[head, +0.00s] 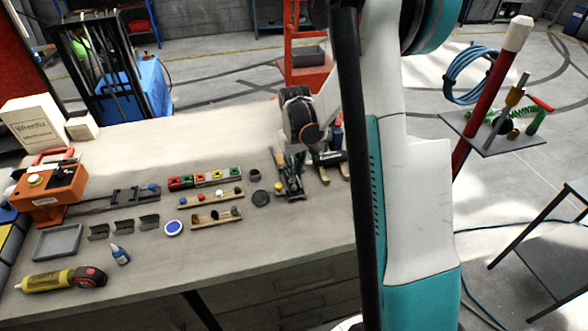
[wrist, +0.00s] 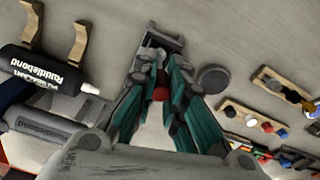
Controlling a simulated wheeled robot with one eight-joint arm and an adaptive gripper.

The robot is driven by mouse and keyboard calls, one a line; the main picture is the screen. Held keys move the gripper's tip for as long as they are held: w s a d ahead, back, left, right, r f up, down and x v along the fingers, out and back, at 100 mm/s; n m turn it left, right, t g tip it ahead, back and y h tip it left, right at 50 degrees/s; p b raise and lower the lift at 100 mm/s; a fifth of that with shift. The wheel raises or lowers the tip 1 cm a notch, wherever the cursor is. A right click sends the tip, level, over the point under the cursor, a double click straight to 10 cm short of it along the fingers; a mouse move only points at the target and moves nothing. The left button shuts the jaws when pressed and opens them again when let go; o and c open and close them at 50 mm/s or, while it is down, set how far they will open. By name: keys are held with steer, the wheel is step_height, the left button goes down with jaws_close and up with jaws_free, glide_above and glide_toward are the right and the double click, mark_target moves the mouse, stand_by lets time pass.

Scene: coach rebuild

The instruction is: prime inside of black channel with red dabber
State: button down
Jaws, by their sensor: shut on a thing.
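My gripper (head: 291,178) is low over the bench, right of the wooden racks. In the wrist view its teal fingers (wrist: 160,98) are shut on a small red piece (wrist: 160,92), which looks like the red dabber. Its lower end is hidden between the fingers. Just beyond the fingertips is a dark grey channel-like piece (wrist: 163,39); I cannot tell whether the dabber touches it. In the head view, short black channel pieces (head: 123,226) stand at the left, beside a grey tray (head: 58,242), away from my gripper. The dabber is not distinct in the head view.
Wooden racks (head: 213,216) with small coloured items and a dark round disc (head: 261,198) lie left of my gripper. A black bottle (wrist: 40,66) lies on wooden cradles close by.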

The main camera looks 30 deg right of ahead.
steer(key=shift+r+p, duration=1.85)
steer(key=shift+r, duration=2)
